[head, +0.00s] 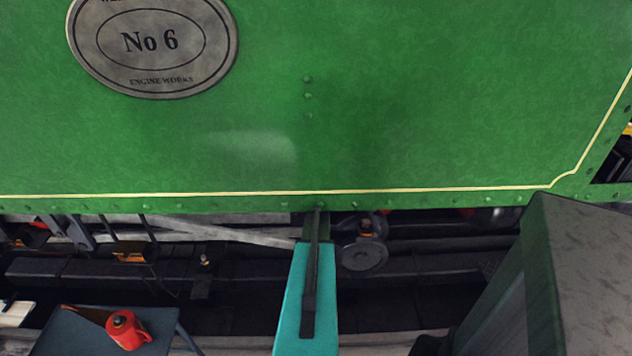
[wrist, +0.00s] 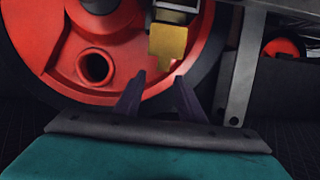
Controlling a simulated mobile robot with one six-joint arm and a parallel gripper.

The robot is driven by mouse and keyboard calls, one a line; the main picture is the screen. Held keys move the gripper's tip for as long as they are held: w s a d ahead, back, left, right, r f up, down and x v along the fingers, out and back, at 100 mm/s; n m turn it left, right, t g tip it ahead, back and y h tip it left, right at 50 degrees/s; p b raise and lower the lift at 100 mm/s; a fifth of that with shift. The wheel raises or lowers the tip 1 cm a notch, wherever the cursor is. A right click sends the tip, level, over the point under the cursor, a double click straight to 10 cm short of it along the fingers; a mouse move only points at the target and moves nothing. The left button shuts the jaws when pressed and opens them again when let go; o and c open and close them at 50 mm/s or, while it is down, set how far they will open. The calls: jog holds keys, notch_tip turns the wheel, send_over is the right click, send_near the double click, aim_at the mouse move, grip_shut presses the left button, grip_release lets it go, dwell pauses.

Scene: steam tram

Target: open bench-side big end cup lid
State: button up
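In the wrist view a brass block (wrist: 168,42) stands in front of a red wheel (wrist: 60,75), with pale metal above it. It may be the big end cup; I cannot make out a lid on it. My gripper (wrist: 160,76) points up toward the brass block, its two dark fingers apart and nothing between them. The fingertips appear just below the block; I cannot tell the gap in depth. In the head view my teal arm end reaches under the green side panel (head: 400,120), and the fingertips cannot be made out.
The green panel with an oval No 6 plate (head: 152,42) hangs over the dark undergear. A red can (head: 127,330) stands on a grey bench (head: 75,335) at lower left. In the wrist view a grey metal bar (wrist: 242,70) hangs right of the fingers.

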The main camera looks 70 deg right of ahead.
jog(key=shift+v, duration=1.45)
jog(key=v, duration=1)
jog(key=shift+s+a+b, duration=0.2)
jog(key=shift+a+b, duration=0.05)
jog(key=shift+b, duration=0.1)
jog(key=shift+r, duration=0.1)
